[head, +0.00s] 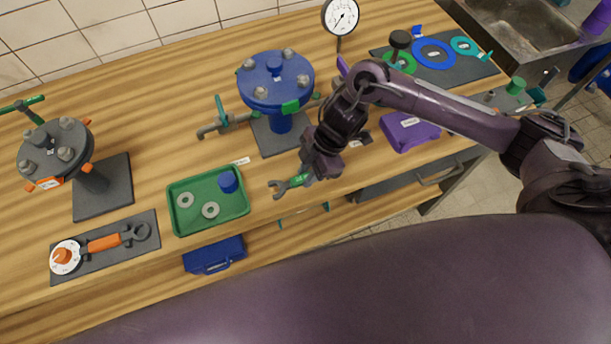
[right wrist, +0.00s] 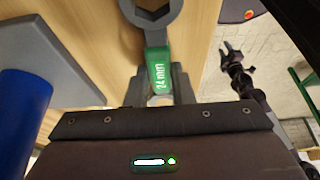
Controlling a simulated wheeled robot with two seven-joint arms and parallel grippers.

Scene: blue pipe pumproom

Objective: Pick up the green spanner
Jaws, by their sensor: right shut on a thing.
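The green spanner (head: 291,183) has a grey open jaw and a green handle. My right gripper (head: 310,170) is shut on its handle near the bench's front edge, and the open jaw points left. In the right wrist view the spanner's green handle (right wrist: 159,70), marked 24 mm, sits between the fingers of the right gripper (right wrist: 160,92). Its grey head reaches past the top of that view. A small dark jointed arm (right wrist: 240,78), which looks like my left one, shows at the right of that view.
The green tray (head: 208,227) with washers and a blue cap lies left of the spanner. The blue flanged valve (head: 276,85) stands behind it. A purple block (head: 408,130) lies to the right. The orange-handled spanner (head: 104,243) lies on a dark mat at the far left.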

